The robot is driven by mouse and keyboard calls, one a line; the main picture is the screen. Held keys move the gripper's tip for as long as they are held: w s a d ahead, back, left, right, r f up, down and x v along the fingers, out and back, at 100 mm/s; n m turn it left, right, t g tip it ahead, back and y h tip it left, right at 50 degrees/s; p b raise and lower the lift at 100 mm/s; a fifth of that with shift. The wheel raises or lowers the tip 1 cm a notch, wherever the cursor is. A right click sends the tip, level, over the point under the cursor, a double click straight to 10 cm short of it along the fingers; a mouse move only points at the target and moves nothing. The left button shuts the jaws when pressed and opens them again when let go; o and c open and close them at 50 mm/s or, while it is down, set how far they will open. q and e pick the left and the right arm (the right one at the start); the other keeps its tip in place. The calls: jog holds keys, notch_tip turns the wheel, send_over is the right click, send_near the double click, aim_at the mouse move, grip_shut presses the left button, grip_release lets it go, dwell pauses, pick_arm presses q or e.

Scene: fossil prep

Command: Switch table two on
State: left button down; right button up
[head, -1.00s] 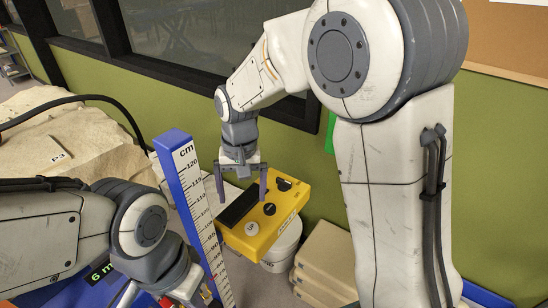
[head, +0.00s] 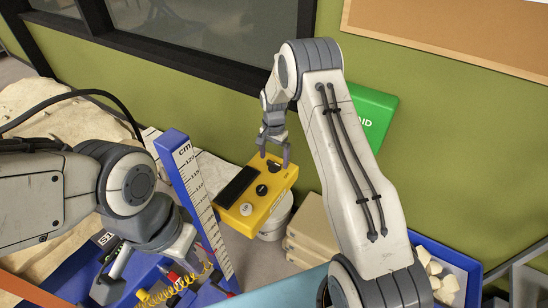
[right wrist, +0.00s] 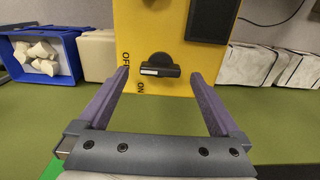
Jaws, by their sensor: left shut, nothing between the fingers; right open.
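A yellow control box (head: 283,180) has a dark panel, dark knobs and a pale round button on its face. In the right wrist view the box (right wrist: 130,20) shows a black rotary knob (right wrist: 165,71), with OFF and ON lettering on its left. The knob's handle lies sideways, with a white mark at its left end; I cannot tell which word it points to. My right gripper (head: 272,162) is open over the box's far end, its fingers (right wrist: 160,85) either side of the knob, apart from it. My left gripper (head: 112,285) is shut and empty at lower left.
A blue upright cm scale (head: 195,190) stands between my arms. A white tub (head: 276,222) and stacked tan boxes (head: 312,230) are below the yellow box. A green aid box (head: 372,115) is on the wall. A blue bin of pale lumps (head: 455,262) is at right.

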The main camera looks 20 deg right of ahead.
aim_at(274, 166)
jog(key=shift+f, duration=1.1)
jog(key=c, duration=1.4)
